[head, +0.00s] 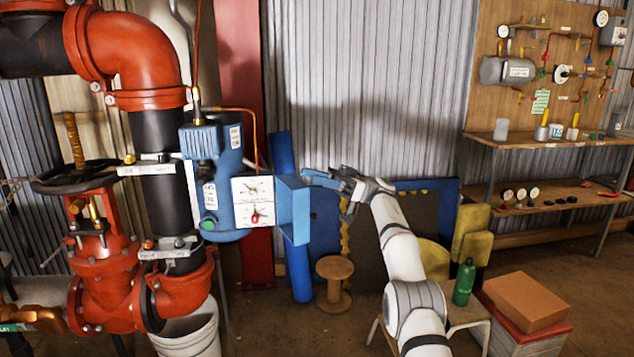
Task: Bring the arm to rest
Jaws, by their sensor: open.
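My arm rises from the lower right, with its white links bent toward the left. At its end my gripper (322,178) points left and is open. The blue pump-like unit (215,165) carries a white panel with dials (253,201), left of the gripper.
A red and black riser pipe (150,135) with a red valve (100,255) fills the left. A white bucket (190,332) stands below. A workbench (550,137) is behind.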

